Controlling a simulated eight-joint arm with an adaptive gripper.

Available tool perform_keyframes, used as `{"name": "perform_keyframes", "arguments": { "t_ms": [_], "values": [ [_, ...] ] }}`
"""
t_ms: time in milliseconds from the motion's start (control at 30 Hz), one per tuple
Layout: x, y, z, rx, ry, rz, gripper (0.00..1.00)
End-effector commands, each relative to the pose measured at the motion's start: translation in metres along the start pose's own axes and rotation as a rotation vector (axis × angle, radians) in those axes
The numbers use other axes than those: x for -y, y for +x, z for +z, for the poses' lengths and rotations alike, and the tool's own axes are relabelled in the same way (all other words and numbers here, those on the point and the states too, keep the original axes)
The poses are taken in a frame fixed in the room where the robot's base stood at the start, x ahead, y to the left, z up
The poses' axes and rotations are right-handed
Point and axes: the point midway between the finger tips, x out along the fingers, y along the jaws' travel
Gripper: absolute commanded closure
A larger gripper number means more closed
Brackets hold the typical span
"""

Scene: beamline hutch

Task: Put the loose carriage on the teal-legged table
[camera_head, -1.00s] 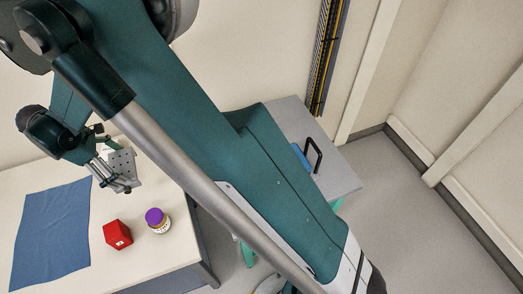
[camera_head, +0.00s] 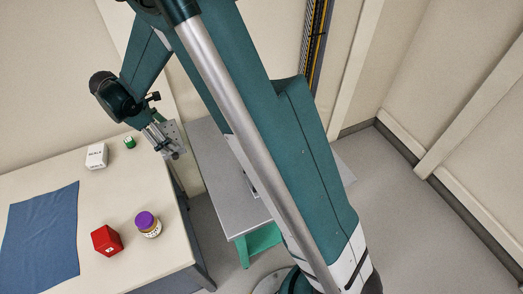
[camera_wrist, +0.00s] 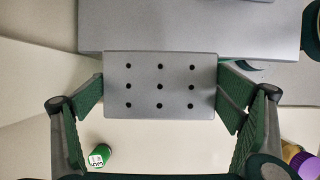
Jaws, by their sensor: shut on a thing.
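The loose carriage is a grey plate with rows of dark holes (camera_wrist: 160,62); it also shows in the head view (camera_head: 173,134). My gripper (camera_head: 163,141) is shut on it, with a green finger pad at each side edge in the wrist view. It hangs in the air by the right edge of the cream table, near the gap before the teal-legged table. The teal-legged table (camera_head: 212,165) has a grey top and a teal leg at its front; my arm hides much of it. Its grey top shows at the top of the wrist view (camera_wrist: 120,35).
The cream table (camera_head: 150,255) bears a blue cloth (camera_head: 42,235), a red block (camera_head: 106,240), a purple-lidded jar (camera_head: 148,224), a white box (camera_head: 97,155) and a small green item (camera_head: 129,142). The visible left part of the grey top is clear.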

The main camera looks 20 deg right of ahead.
Motion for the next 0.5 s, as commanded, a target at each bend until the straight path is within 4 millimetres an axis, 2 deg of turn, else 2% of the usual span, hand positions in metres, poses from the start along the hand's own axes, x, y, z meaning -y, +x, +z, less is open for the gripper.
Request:
{"name": "perform_keyframes", "arguments": {
  "t_ms": [100,500],
  "values": [
    [-0.007,0.017,0.029,0.0,0.006,-0.001,0.32],
    [-0.018,0.066,0.12,0.006,0.012,-0.003,0.32]
  ]
}}
